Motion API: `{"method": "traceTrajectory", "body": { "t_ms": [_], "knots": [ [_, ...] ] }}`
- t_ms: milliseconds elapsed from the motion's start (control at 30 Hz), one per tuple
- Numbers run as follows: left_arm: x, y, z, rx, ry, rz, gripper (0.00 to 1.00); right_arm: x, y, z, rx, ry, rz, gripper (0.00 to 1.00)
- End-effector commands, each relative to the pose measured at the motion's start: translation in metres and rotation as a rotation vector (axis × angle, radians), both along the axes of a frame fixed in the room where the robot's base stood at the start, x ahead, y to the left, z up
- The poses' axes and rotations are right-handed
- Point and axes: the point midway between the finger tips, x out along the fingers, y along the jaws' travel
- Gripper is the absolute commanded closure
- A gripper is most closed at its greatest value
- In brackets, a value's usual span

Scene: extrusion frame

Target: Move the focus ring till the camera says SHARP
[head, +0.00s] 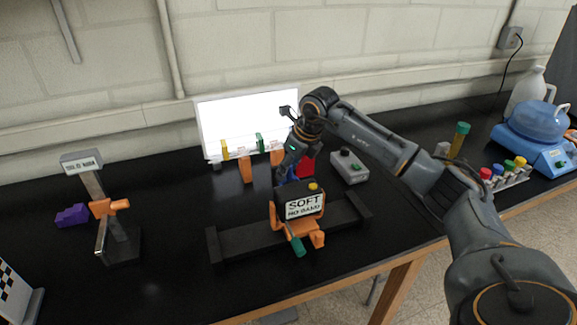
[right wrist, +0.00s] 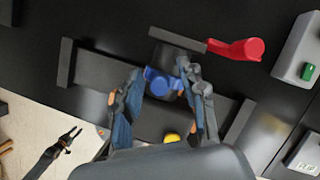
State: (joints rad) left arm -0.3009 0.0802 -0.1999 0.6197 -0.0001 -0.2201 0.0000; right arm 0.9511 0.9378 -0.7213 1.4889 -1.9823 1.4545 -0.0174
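The camera (head: 299,200) sits on a dark rail stand (head: 235,240); its screen reads SOFT, with a smaller line below that looks like NO BAND. A yellow button (head: 313,187) is on its top. The blue focus ring (right wrist: 158,82) is on the lens side, mostly hidden in the head view. My right gripper (head: 287,172) reaches down there. In the right wrist view its fingers (right wrist: 158,76) stand apart, one on each side of the ring; the right finger is very close, contact unclear. My left gripper (right wrist: 72,136) shows small at lower left, its fingertips apart.
A red handle (right wrist: 236,48) is just beyond the lens. A grey box (head: 349,167) with a green button stands to the right. A white lit panel (head: 248,115) is behind. A stand with a display (head: 82,162) is at left. Bare black bench lies between it and the camera.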

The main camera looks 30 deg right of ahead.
Motion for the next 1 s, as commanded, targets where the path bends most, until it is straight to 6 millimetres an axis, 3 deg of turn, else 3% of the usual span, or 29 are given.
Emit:
{"method": "traceTrajectory", "body": {
  "t_ms": [33,200,467,800,1000],
  "knots": [
    [0.000,0.000,0.000,0.000,0.000,0.000,0.69,0.000,0.000,0.000,0.000,0.000,0.000,0.67],
    [0.000,0.000,0.000,0.000,-0.001,0.000,0.69,0.000,0.000,0.000,0.000,0.000,0.000,1.00],
    [0.001,0.000,0.000,0.000,-0.001,0.000,0.69,0.000,0.001,0.001,-0.004,0.001,0.002,1.00],
    [0.001,0.000,0.001,0.000,-0.002,0.000,0.69,0.004,0.016,-0.002,-0.220,0.053,0.006,1.00],
    [0.001,0.000,0.001,0.000,-0.002,0.000,0.69,0.004,0.016,-0.002,-0.239,0.057,0.002,1.00]
  ]
}}
